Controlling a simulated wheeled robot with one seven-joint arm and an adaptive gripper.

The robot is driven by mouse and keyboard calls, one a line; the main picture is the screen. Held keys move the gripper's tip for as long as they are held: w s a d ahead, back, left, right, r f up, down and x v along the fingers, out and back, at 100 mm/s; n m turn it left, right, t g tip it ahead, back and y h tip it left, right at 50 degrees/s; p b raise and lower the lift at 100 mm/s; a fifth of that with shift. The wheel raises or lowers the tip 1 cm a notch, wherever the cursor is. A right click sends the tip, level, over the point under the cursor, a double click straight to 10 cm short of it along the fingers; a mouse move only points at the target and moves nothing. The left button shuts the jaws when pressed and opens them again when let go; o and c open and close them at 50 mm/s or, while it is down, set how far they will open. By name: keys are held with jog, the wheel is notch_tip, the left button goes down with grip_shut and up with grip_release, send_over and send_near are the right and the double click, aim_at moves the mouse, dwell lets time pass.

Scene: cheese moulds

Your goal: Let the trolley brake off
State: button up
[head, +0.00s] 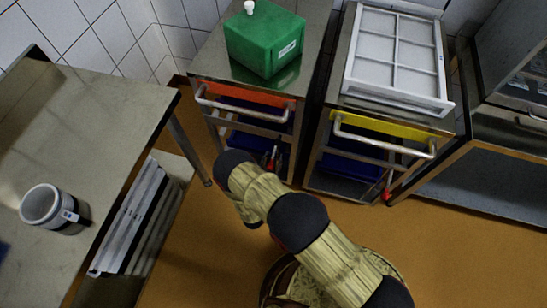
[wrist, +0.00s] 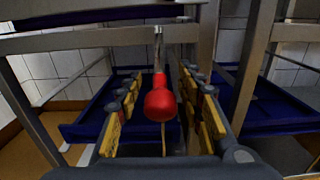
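The brake lever shows in the wrist view as a red knob (wrist: 161,104) on a thin metal rod (wrist: 158,55) that rises to the trolley frame. My gripper (wrist: 162,100) is open, its yellow-padded fingers left and right of the knob with a visible gap on each side. In the head view my arm reaches to the front of the left trolley, which has an orange-red strip (head: 245,95). A small red part (head: 272,155) shows low on that trolley. My gripper is mostly hidden behind my arm there.
A green canister (head: 265,40) stands on the left trolley. The right trolley has a yellow strip (head: 390,125), a white divided tray (head: 398,60) and a red knob (head: 387,194). A steel table (head: 90,110) with a grey cup (head: 45,205) stands at left. Blue trays (wrist: 85,125) flank the lever.

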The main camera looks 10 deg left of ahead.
jog(key=shift+w+d, duration=0.1)
jog(key=shift+w, duration=0.5)
jog(key=c, duration=0.4)
grip_shut()
